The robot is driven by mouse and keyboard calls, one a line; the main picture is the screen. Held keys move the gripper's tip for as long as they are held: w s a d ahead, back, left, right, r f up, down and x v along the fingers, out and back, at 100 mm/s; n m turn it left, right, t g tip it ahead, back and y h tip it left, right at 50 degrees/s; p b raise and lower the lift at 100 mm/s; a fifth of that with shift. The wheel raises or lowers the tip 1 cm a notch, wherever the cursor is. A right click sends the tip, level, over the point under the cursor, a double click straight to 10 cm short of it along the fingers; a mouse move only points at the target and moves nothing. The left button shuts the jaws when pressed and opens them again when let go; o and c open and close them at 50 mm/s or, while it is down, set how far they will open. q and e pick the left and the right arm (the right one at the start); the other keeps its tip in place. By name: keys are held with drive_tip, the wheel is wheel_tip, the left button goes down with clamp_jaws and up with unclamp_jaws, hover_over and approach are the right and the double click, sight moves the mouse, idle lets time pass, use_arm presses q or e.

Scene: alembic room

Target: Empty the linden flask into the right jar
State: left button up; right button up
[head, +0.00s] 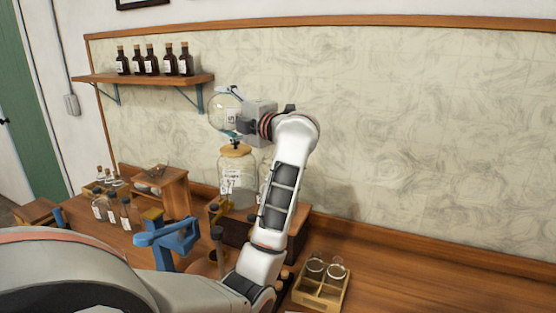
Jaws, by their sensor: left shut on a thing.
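My left gripper (227,115) is shut on a round clear glass flask with a white label (217,113), likely the linden flask. It holds the flask high, with what looks like its greenish neck pointing down. Below the flask stands a large labelled glass jar (237,173) with a tan top. To its right, a second glass jar (265,172) is mostly hidden behind my left arm. I cannot tell over which jar's mouth the neck lies, or whether anything flows. My right gripper is not in view.
A wall shelf (150,78) with several dark bottles is at upper left. Small bottles (112,210), a wooden stand (172,190) and a blue metal device (167,240) are left of my arm. A crate with glasses (318,292) is at lower right. The bench beyond it is clear.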

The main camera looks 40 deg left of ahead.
sight(229, 98)
use_arm(q)
drive_tip(key=shift+w+d+r+m+y, duration=0.15)
drive_tip(key=shift+r+m+y, duration=0.25)
drive_tip(key=shift+r+m, duration=0.6)
idle(1.8)
drive_tip(key=shift+w+r, duration=0.1)
idle(0.4)
drive_tip(key=shift+w+d+r+m, duration=0.1)
drive_tip(key=shift+w+r+m, duration=0.15)
drive_tip(key=shift+r+m, duration=0.3)
drive_tip(key=shift+w+r+m+t+y, duration=0.1)
drive_tip(key=shift+r+m+t+y, duration=0.05)
drive_tip(key=shift+m+t+y, duration=0.2)
idle(0.6)
